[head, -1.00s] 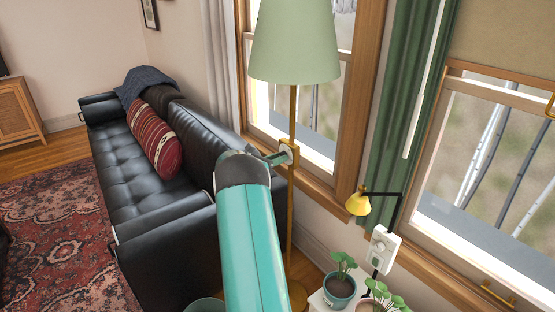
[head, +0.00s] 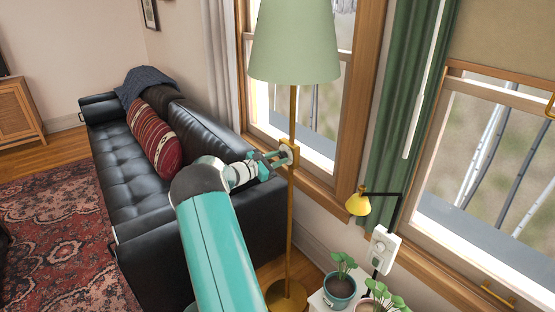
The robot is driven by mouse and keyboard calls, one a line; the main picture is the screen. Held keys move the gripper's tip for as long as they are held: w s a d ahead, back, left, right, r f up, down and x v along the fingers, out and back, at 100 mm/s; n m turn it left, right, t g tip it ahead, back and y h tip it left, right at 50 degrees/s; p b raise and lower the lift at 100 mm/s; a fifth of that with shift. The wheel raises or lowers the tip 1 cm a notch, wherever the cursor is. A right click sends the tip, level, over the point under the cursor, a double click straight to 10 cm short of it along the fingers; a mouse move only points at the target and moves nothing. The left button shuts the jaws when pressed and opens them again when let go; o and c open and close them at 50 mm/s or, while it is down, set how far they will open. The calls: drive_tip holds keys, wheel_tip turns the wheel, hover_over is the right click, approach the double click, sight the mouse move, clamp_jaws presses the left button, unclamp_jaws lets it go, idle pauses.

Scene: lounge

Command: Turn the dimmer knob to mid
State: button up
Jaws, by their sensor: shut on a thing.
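A floor lamp with a pale green shade (head: 294,45) stands in front of the window on a thin brass pole (head: 291,215). The dimmer knob (head: 285,154) is a small round piece on a brass block (head: 293,147) partway up the pole. My gripper (head: 279,157) reaches in from the left and is shut on the knob. Its fingers cover part of the knob, and I cannot read the knob's setting.
A black leather sofa (head: 115,170) with a red striped cushion (head: 155,150) stands behind my arm. At lower right, potted plants (head: 339,284) stand on a white surface, near a yellow lamp (head: 358,202) and a white wall box (head: 383,246). A patterned rug (head: 50,240) covers the left floor.

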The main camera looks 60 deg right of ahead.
drive_tip(key=m, duration=0.5)
drive_tip(key=shift+w+m, duration=0.1)
drive_tip(key=shift+m, duration=0.2)
drive_tip(key=m, duration=1)
drive_tip(key=shift+w+r+m, duration=0.1)
drive_tip(key=shift+m, duration=0.3)
drive_tip(key=m, duration=0.5)
drive_tip(key=shift+r, duration=0.1)
drive_tip(key=o, duration=0.9)
drive_tip(key=shift+o, duration=0.3)
